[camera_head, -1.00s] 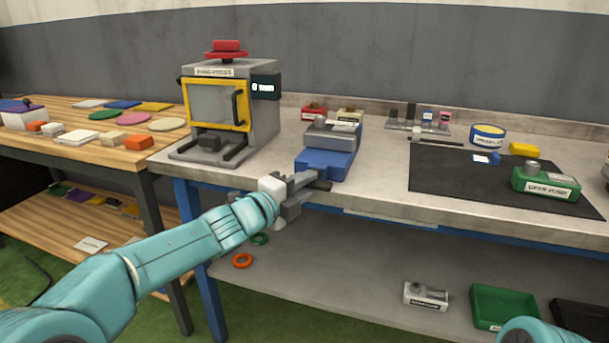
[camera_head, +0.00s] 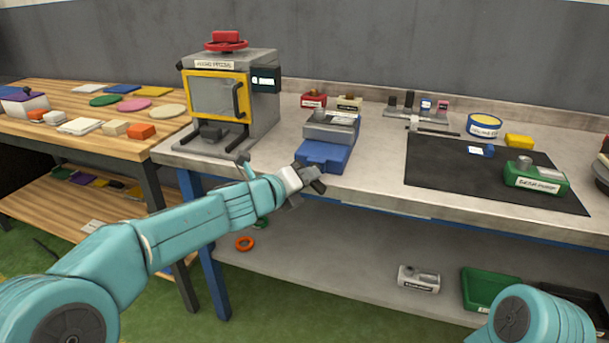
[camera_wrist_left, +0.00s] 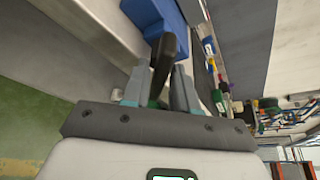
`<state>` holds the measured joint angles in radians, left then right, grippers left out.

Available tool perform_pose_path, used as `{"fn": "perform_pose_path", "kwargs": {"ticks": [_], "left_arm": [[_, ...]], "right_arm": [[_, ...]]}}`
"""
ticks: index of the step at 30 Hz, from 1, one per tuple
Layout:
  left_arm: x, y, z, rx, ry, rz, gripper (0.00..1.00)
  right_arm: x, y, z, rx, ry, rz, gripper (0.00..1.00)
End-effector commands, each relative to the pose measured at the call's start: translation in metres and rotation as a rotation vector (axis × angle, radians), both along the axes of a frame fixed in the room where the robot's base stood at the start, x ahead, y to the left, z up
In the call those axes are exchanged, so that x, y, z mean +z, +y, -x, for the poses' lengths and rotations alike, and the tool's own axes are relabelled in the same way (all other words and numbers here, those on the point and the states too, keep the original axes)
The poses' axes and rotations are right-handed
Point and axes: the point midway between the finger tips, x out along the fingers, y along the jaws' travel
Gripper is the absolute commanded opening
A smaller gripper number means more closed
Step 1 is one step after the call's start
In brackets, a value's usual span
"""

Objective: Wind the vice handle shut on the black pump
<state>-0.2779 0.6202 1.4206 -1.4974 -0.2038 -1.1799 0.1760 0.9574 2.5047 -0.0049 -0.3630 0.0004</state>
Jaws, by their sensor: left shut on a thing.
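The blue vice (camera_head: 322,155) stands at the bench's front edge, and its blue side also shows in the left wrist view (camera_wrist_left: 168,14). A grey block with a white label (camera_head: 330,127) sits at the vice's top; I cannot tell whether this is jaw or pump, and no clearly black pump shows. My left gripper (camera_head: 314,182) is at the vice's front end. In the left wrist view its fingers (camera_wrist_left: 160,85) are shut on the black vice handle (camera_wrist_left: 163,62), which stands between them. My right gripper is out of view.
A press with a yellow-framed door (camera_head: 217,95) stands left of the vice. A green pump (camera_head: 535,178) lies on a black mat (camera_head: 440,178) to the right. Small red (camera_head: 313,100) and cream (camera_head: 349,103) parts stand behind the vice. Bare bench lies between vice and mat.

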Motion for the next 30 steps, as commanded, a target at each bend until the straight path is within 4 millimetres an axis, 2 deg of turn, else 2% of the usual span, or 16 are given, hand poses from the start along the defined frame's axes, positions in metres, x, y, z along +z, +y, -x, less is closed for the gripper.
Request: {"fn": "perform_pose_path", "kwargs": {"ticks": [16,17,18,26,30], "left_arm": [[0.0003,-0.0007,0.0002,-0.002,-0.008,-0.024,0.00],[0.0002,-0.0007,0.0003,-0.002,-0.008,-0.024,0.31],[0.0002,-0.0007,0.0003,-0.002,-0.008,-0.024,0.40],[0.0001,-0.0003,0.0003,0.000,-0.008,-0.023,0.40],[0.0018,0.0052,0.0073,0.000,-0.007,-0.023,0.40]], "right_arm": [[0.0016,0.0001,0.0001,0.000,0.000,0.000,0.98],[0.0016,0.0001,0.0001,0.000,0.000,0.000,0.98],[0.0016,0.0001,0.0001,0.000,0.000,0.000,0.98],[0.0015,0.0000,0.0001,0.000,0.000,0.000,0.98],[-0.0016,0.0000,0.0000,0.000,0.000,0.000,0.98]]}}
